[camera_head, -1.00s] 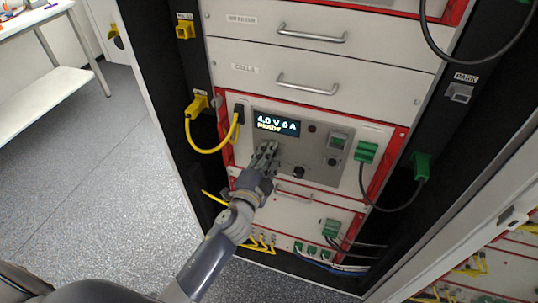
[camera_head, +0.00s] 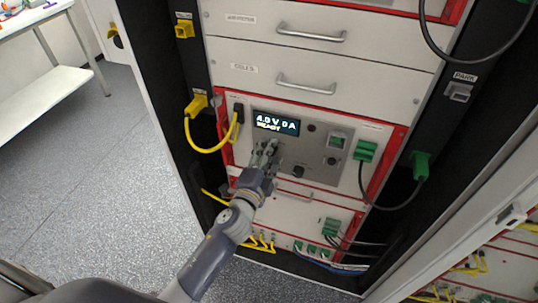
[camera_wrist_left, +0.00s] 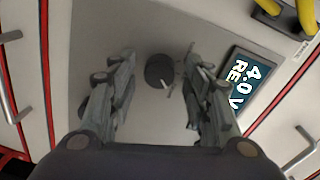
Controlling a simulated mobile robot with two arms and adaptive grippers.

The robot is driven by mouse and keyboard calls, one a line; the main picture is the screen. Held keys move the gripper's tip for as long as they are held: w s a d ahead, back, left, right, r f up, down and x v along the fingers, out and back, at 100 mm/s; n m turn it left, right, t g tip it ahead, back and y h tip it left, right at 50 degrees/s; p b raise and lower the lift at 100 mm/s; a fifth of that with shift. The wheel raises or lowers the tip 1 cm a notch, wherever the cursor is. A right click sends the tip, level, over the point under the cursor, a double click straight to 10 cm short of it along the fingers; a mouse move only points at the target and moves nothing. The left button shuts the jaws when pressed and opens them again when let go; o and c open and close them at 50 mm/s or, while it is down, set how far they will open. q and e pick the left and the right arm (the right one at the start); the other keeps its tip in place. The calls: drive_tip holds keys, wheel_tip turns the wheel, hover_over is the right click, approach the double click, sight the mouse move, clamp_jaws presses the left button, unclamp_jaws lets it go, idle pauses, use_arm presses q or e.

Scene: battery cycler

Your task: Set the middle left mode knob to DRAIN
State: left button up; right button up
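The mode knob (camera_wrist_left: 160,70) is a round black dial with a light pointer mark, on a grey panel, seen in the left wrist view. My left gripper (camera_wrist_left: 158,78) is open, with one finger on each side of the knob and gaps between. In the head view my left gripper (camera_head: 268,147) reaches the panel below the display and hides the knob. The display (camera_head: 276,123) reads 4.0 V 0 A with a second line that looks like READY. The marks around the knob are too small to read. My right gripper is not in view.
A green switch (camera_head: 337,140) is further right. Yellow cable (camera_head: 208,150) hangs at the left and a green plug (camera_head: 365,151) with black cable at the right. Drawer handles (camera_head: 306,84) project above.

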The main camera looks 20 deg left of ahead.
use_arm(q)
drive_tip(key=s, duration=1.2)
drive_tip(key=shift+a+r, duration=0.25)
drive_tip(key=shift+r, duration=0.05)
drive_tip(key=shift+f, duration=0.1)
drive_tip(key=s+f+n+g, duration=0.2)
drive_tip(key=s+f+g, duration=0.1)
drive_tip(key=f, duration=0.8)
drive_tip(key=s+f+n+g, duration=0.2)
drive_tip(key=s+f, duration=0.2)
drive_tip(key=f, duration=0.7)
drive_tip(key=s+f+n+g, duration=0.2)
drive_tip(key=s+f+g, duration=0.1)
drive_tip(key=f, duration=0.8)
drive_tip(key=s+a+f+n+g, duration=0.3)
drive_tip(key=s+f, duration=0.6)
drive_tip(key=s, duration=0.5)
drive_tip(key=s+a+f+n+g, duration=0.3)
drive_tip(key=s+f, duration=0.7)
drive_tip(key=s, duration=0.5)
drive_tip(key=shift+f+n+g+y, duration=0.15)
drive_tip(key=shift+n+g+y, duration=0.25)
drive_tip(key=shift+g, duration=0.8)
